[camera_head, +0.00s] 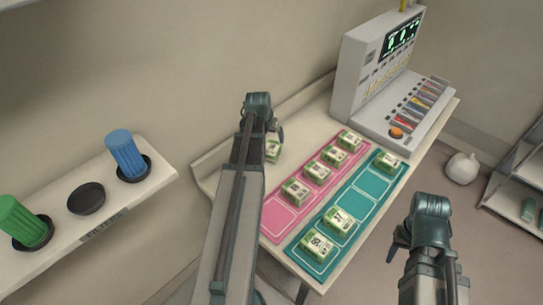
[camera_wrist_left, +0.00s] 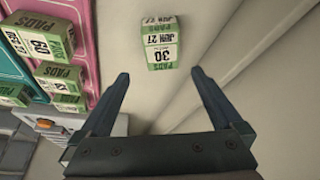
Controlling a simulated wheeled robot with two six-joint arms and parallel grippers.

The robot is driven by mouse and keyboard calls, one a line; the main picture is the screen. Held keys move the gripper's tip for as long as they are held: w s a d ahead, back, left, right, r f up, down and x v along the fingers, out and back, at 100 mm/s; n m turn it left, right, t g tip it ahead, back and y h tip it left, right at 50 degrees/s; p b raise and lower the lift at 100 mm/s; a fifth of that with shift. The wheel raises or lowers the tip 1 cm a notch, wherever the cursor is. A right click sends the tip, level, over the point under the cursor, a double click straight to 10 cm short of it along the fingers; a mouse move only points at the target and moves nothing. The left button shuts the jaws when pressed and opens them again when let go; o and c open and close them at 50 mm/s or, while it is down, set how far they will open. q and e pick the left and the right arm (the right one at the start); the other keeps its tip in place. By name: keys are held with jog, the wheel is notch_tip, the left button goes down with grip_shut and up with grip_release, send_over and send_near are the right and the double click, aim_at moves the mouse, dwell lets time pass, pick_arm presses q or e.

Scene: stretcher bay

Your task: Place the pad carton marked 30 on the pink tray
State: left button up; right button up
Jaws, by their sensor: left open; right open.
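The pad carton marked 30 (camera_wrist_left: 161,52) stands alone on the pale tabletop, off the trays and near the wall side. In the head view this carton (camera_head: 273,149) is partly hidden behind my left gripper (camera_head: 262,125). In the left wrist view my left gripper (camera_wrist_left: 159,76) is open and empty, its fingers apart with the carton beyond them, roughly centred. The pink tray (camera_head: 277,219) holds several green and white cartons in a row, and its near-left slot is bare. My right gripper (camera_head: 432,207) is in view at the right, open and away from the table.
A teal tray (camera_head: 361,195) beside the pink one holds 3 cartons. A grey analyser (camera_head: 366,75) with a screen stands at the table's far end. A shelf (camera_head: 115,213) at left carries blue and green filters. Bare tabletop surrounds the loose carton.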

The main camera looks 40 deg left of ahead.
aim_at(271, 148)
pick_arm(q)
jog(key=b+x, duration=0.3)
jog(key=x, duration=0.2)
jog(key=shift+f+b, duration=0.1)
jog(key=shift+b, duration=0.25)
jog(key=b+x, duration=0.2)
jog(key=s+b+x, duration=0.1)
jog(key=b+x, duration=0.1)
jog(key=shift+w+a+f, duration=0.1)
jog(key=shift+f, duration=0.25)
jog(key=shift+w+f+b, duration=0.25)
jog(key=shift+f+b, duration=0.15)
jog(key=shift+b, duration=0.25)
jog(key=shift+r, duration=0.1)
